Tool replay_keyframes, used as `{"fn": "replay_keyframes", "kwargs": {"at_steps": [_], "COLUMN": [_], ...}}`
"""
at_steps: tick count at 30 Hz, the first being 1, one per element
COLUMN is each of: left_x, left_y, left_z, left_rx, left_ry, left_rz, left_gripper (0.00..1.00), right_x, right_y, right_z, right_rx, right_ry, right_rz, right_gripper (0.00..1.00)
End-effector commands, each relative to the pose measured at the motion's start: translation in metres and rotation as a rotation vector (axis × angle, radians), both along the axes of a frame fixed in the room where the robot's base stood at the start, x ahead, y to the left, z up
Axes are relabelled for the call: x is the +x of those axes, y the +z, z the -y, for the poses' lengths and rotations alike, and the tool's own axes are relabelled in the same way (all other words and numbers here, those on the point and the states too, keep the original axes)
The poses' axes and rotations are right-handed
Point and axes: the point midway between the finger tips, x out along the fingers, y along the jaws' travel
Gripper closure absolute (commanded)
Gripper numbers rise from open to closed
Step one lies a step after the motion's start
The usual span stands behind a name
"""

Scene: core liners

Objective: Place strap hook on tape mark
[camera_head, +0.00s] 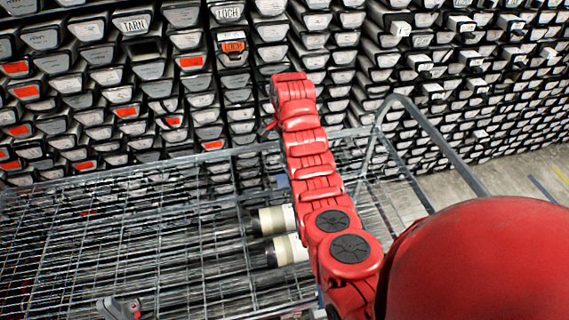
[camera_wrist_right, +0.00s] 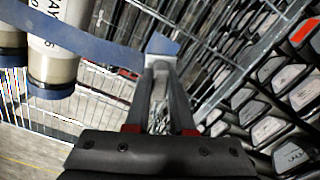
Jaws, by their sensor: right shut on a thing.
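My right gripper (camera_wrist_right: 161,68) is shut on a blue-grey piece at the end of a blue strap (camera_wrist_right: 80,38), which I take for the strap hook (camera_wrist_right: 162,45). The strap runs left across a labelled core liner. In the head view my red right arm reaches over the wire cart, and its gripper is hidden behind the arm. A small blue bit (camera_head: 283,181) shows beside the arm. I cannot make out a tape mark on the cart.
Two pale core liners (camera_head: 274,220) (camera_head: 288,250) lie on the wire cart (camera_head: 180,165), partly behind my arm. A tubular handle (camera_head: 440,140) rises at its right. A dense rack of labelled liner ends (camera_head: 130,75) stands behind. The cart's left side looks clear.

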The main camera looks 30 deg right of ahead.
Motion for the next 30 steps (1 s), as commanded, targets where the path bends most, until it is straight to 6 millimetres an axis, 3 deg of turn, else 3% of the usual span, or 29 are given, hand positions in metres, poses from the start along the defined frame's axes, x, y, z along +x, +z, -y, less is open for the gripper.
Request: {"fn": "replay_keyframes", "kwargs": {"at_steps": [7, 10, 24, 30], "left_x": [0.0, 0.0, 0.0, 0.0], "left_y": [-0.018, 0.001, 0.013, 0.013], "left_z": [0.0, 0.0, 0.0, 0.0], "left_rx": [0.0, 0.0, 0.0, 0.0], "left_ry": [0.0, 0.0, 0.0, 0.0], "left_rz": [0.0, 0.0, 0.0, 0.0], "left_gripper": [1.0, 1.0, 1.0, 1.0], "right_x": [-0.001, -0.003, 0.0, -0.001], "right_y": [-0.034, -0.048, -0.095, -0.1], "right_z": [0.001, -0.001, 0.0, 0.0], "right_rx": [0.002, 0.003, 0.001, 0.0], "right_ry": [-0.001, 0.0, -0.001, 0.0], "right_rz": [-0.002, -0.009, -0.001, -0.001], "right_gripper": [1.0, 1.0, 1.0, 1.0]}}
